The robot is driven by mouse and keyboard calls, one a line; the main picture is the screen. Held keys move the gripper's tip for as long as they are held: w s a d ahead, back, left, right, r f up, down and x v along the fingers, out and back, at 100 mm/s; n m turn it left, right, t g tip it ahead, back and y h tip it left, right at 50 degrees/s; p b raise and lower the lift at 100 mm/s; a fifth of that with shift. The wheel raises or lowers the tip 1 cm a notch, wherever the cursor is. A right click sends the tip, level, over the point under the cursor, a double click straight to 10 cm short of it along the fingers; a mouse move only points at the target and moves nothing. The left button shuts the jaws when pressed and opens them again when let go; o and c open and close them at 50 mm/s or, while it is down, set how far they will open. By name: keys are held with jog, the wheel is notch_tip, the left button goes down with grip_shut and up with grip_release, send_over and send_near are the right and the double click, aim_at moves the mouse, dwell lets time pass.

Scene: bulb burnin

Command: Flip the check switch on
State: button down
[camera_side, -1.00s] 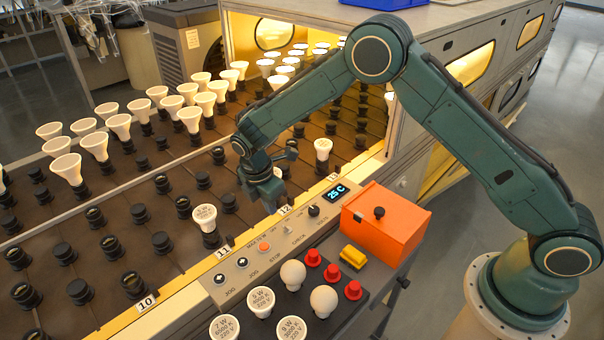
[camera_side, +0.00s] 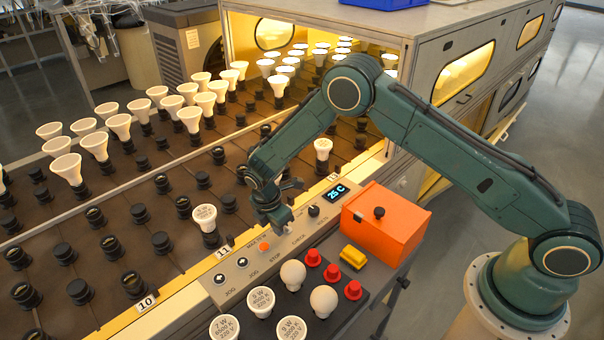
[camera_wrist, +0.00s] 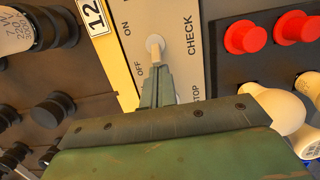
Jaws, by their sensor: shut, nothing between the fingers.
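The check switch (camera_wrist: 155,44) is a small pale toggle on the control panel (camera_wrist: 182,25), between the ON and OFF labels and the word CHECK. In the wrist view its lever appears to lean toward the OFF side. My gripper (camera_wrist: 158,76) is shut and empty, with its fingertips right at the lever; whether they touch it I cannot tell. In the side view my gripper (camera_side: 284,224) is low over the panel and hides most of the switch.
A dark knob (camera_side: 313,211) and a 25 C display (camera_side: 335,193) are on the panel beyond the switch. An orange box (camera_side: 385,225), red caps (camera_side: 332,272), a yellow block (camera_side: 353,257) and several bulbs (camera_side: 323,299) lie nearby. Socket rows (camera_side: 95,218) fill the left.

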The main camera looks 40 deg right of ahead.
jog(key=shift+d+r+y, duration=0.25)
jog(key=shift+d+y, duration=0.1)
jog(key=shift+y, duration=0.55)
dwell(0.6)
jog(key=shift+d+r+y, duration=0.25)
jog(key=shift+d+y, duration=0.4)
jog(key=shift+y, duration=0.65)
jog(key=d+y, duration=0.1)
jog(key=y, duration=0.1)
jog(key=d+y, duration=0.1)
jog(key=y, duration=0.2)
jog(key=shift+d+r, duration=0.1)
jog(key=shift+d, duration=0.1)
jog(key=shift+r, duration=0.25)
jog(key=shift+r, duration=0.6)
